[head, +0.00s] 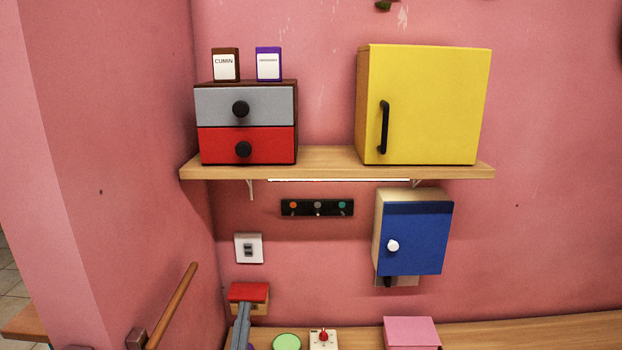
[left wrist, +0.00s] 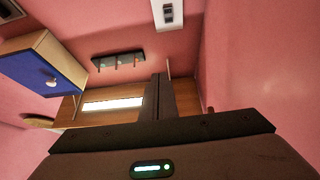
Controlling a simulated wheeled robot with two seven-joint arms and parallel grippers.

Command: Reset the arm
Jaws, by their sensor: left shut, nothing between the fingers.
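My left gripper (head: 243,308) shows at the bottom of the head view as narrow grey fingers pointing up, in front of a small red-topped box (head: 249,291). In the left wrist view, its two dark fingers (left wrist: 158,82) lie side by side, shut, with nothing between them. They point toward the wall under the shelf, and no contact with anything is visible. My right gripper is in neither view.
A wooden shelf (head: 330,166) holds a drawer unit (head: 270,106) and a yellow cabinet (head: 428,105). Below hang a hook strip (head: 317,208), a switch (head: 248,248) and a blue-doored box (head: 418,238). A pink box (head: 411,332) and green disc (head: 287,342) are on the counter (head: 530,332).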

